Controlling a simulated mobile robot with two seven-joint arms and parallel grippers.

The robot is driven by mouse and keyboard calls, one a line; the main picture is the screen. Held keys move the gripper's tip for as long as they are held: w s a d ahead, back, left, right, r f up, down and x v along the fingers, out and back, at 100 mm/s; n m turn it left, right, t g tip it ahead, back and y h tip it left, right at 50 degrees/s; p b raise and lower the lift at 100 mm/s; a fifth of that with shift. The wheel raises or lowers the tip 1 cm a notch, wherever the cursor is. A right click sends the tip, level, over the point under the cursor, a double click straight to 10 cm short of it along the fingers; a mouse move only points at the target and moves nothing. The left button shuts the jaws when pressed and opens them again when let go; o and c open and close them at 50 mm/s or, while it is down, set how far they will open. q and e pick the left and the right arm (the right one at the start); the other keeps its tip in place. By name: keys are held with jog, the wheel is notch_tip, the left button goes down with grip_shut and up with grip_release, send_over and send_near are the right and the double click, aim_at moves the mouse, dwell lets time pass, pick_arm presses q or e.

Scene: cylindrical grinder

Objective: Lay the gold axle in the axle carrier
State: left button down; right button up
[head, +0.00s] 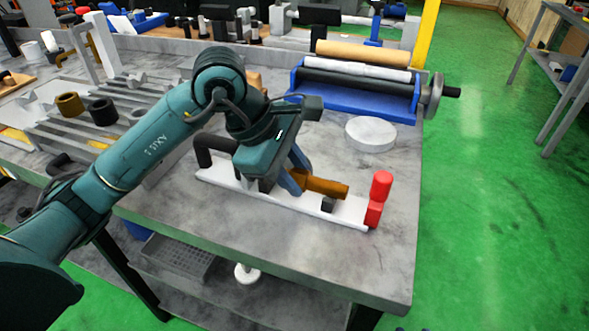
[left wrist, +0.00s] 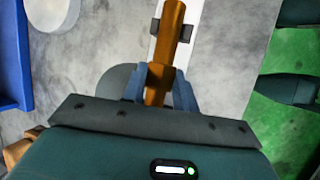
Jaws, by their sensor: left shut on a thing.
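The gold axle (head: 328,187) is a stepped brown-gold rod, held roughly lengthwise over the axle carrier. The carrier is a long white base (head: 347,212) with dark rests, a red upright end (head: 380,190) and a dark bent handle at its other end. My left gripper (head: 294,181) is shut on the axle from above. In the left wrist view the axle (left wrist: 171,30) passes between the blue-grey fingers (left wrist: 160,88) and over a dark rest (left wrist: 155,27). I cannot tell whether it touches the rest. My wrist hides the axle's other end. My right gripper is not in view.
A blue roller stand (head: 365,100) with a crank stands behind the carrier. A pale round disc (head: 370,133) lies between them. Gold and dark rings (head: 70,104) stand on a grey fixture at left. The table's front right corner is bare.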

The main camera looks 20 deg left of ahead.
pick_arm(q)
jog(key=shift+r, duration=0.15)
jog(key=c, duration=1.3)
grip_release()
jog(key=shift+o, duration=1.4)
jog(key=v, duration=1.3)
jog(key=shift+s, duration=0.1)
